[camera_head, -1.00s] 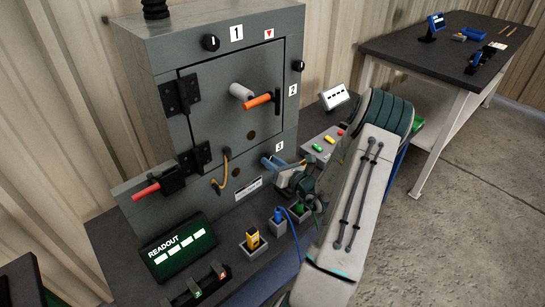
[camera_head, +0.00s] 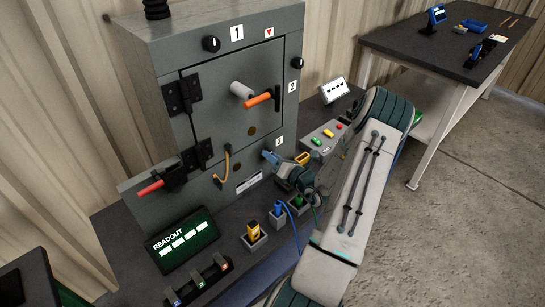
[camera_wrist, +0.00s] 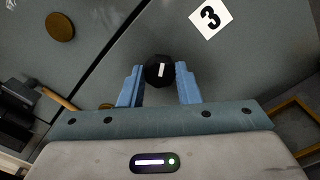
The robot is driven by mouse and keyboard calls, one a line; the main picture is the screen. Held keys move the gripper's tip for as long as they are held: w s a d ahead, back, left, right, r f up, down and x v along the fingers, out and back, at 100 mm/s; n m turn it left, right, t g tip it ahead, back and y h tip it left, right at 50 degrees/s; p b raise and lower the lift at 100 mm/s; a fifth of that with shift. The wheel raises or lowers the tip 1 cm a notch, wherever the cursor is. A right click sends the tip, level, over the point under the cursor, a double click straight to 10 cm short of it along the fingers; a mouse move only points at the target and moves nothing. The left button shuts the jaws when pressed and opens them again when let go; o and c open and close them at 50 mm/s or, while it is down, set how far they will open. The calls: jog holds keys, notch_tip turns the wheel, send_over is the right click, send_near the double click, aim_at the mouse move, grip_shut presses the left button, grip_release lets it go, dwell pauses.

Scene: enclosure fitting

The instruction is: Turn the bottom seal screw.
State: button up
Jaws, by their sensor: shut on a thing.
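The bottom seal screw is a black round knob (camera_wrist: 158,71) with a white mark, beside the label 3 (camera_wrist: 211,17) in the wrist view. The mark stands close to upright in that picture. My gripper (camera_wrist: 159,78) has its two blue fingers on either side of the knob and is shut on it. In the head view my gripper (camera_head: 270,157) is at the lower right of the grey enclosure (camera_head: 225,150), just below the label 3 (camera_head: 279,141). The knob is hidden there by my fingers.
The enclosure also bears two other black knobs, at the top (camera_head: 211,44) and right side (camera_head: 298,64), an orange-handled lever (camera_head: 258,99) and a red lever (camera_head: 151,188).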

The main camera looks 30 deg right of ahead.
jog(key=shift+d, duration=0.1)
jog(key=o, duration=1)
jog(key=s, duration=0.4)
jog(key=s+d, duration=0.1)
jog(key=s, duration=0.4)
jog(key=s+d+b, duration=0.1)
jog(key=s, duration=0.3)
jog(key=shift+s, duration=0.4)
